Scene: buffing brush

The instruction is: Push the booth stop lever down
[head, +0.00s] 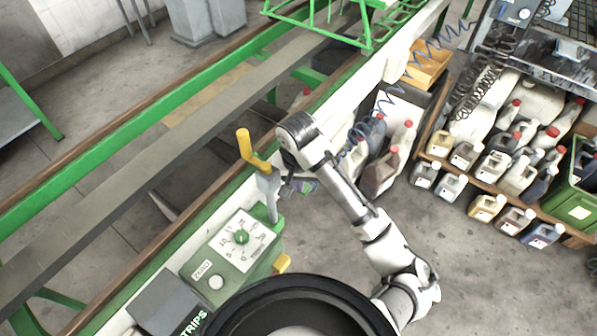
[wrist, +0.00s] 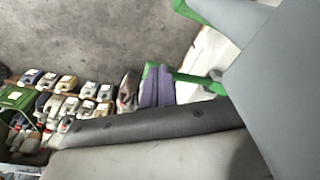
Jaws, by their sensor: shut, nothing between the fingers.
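The booth stop lever has a yellow handle (head: 245,146) that stands up over the rail in the head view. Its flat grey arm (head: 270,192) runs down to a green bracket beside the dial box (head: 238,238). My gripper (head: 302,187) is just right of the grey arm, below my wrist, and looks partly hidden. A large grey surface fills the upper right there, perhaps the lever arm. I cannot tell whether my gripper touches the lever.
The dial box has a green knob and a pale button (head: 216,282). A green-edged conveyor rail (head: 130,137) runs diagonally on the left. Several jugs (head: 487,205) stand on a low shelf at right, with a green crate (head: 581,190). Open floor (head: 480,275) lies at lower right.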

